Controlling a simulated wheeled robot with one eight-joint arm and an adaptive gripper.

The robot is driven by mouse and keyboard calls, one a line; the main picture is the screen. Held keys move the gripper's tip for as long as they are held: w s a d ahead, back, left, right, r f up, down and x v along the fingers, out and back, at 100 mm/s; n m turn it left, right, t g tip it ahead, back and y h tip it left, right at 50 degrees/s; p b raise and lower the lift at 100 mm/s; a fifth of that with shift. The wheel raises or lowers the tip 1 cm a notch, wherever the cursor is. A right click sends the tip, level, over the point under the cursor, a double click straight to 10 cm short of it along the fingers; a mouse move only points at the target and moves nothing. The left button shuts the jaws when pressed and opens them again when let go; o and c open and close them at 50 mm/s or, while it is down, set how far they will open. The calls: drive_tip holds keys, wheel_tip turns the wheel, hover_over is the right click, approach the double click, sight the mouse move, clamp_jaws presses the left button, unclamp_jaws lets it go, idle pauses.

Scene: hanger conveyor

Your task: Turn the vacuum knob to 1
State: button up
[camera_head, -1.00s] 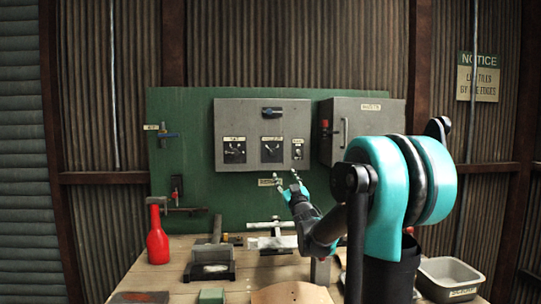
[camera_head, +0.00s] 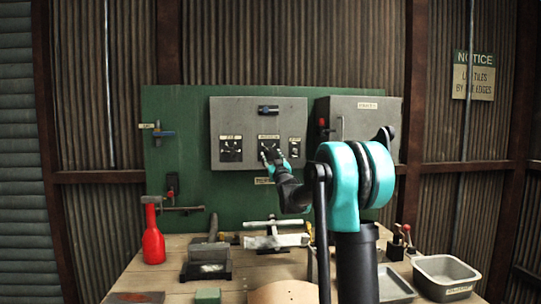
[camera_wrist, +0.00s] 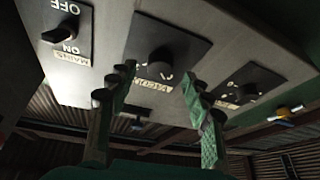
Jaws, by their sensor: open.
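The grey control box (camera_head: 235,112) is mounted on the green board. Its middle dial plate has a dark round knob under a label, and in the head view my gripper (camera_head: 271,154) partly covers it. In the wrist view the box appears upside down. There the dark knob (camera_wrist: 162,60) sits on a black plate whose label seems to read vacuum. My gripper (camera_wrist: 158,82) is open, with one finger on each side below the knob and nothing between them. I cannot tell whether the fingers touch it. The knob's pointer setting is not readable.
A second dial (camera_head: 231,149) is left of the middle one, and a mains switch (camera_wrist: 63,32) is on the other side. A closed grey cabinet (camera_head: 350,116) stands right of the box. The bench below holds a red bottle (camera_head: 153,233), tools and a metal tray (camera_head: 446,275).

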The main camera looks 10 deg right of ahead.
sight(269, 151)
drive_tip(key=shift+x, duration=1.1)
drive_tip(key=c, duration=1.1)
drive_tip(key=shift+c, duration=0.2)
